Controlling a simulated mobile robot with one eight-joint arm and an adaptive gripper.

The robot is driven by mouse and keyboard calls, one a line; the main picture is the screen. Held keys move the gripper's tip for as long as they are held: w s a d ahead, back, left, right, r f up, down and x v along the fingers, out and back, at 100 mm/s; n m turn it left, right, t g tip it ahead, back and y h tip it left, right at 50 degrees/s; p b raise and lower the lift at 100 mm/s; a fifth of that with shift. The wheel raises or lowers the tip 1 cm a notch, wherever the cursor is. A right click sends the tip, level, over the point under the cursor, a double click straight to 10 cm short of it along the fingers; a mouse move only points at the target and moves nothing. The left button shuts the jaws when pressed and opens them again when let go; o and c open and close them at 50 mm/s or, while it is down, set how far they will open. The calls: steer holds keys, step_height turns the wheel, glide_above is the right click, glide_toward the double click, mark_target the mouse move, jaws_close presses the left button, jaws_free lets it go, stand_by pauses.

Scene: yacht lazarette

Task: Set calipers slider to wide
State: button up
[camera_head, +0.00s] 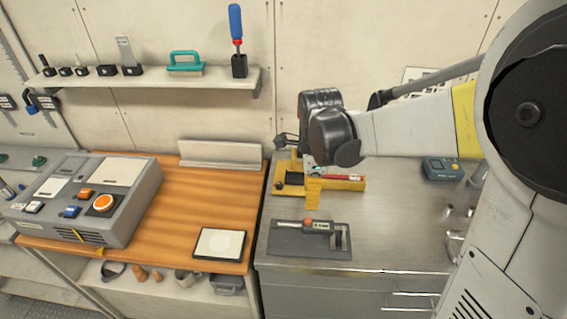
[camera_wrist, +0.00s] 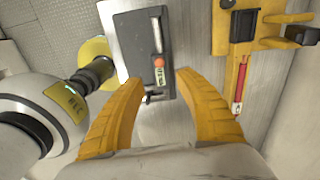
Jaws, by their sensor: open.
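The calipers appear to be the device on a dark grey plate (camera_head: 285,241) on the steel bench; the plate also shows in the wrist view (camera_wrist: 130,45). Its slider has an orange-red knob (camera_head: 308,221) and a small green readout (camera_wrist: 160,77). In the wrist view the silver bar shows beyond the knob. My gripper (camera_wrist: 160,82) is open and empty. Its yellow fingers appear either side of the slider's near end, apparently above it.
A yellow fixture (camera_head: 350,184) with a red-and-silver tool lies behind the plate. A teal box (camera_head: 442,168) stands at right. A grey control box (camera_head: 82,200) and a framed white pad (camera_head: 219,243) occupy the wooden top. Bench around the plate is mostly clear.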

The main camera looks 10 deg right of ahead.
mark_target(308, 219)
step_height(308, 219, down, 11)
steer(key=b, duration=0.3)
steer(key=shift+b, duration=0.35)
steer(key=shift+c, duration=0.3)
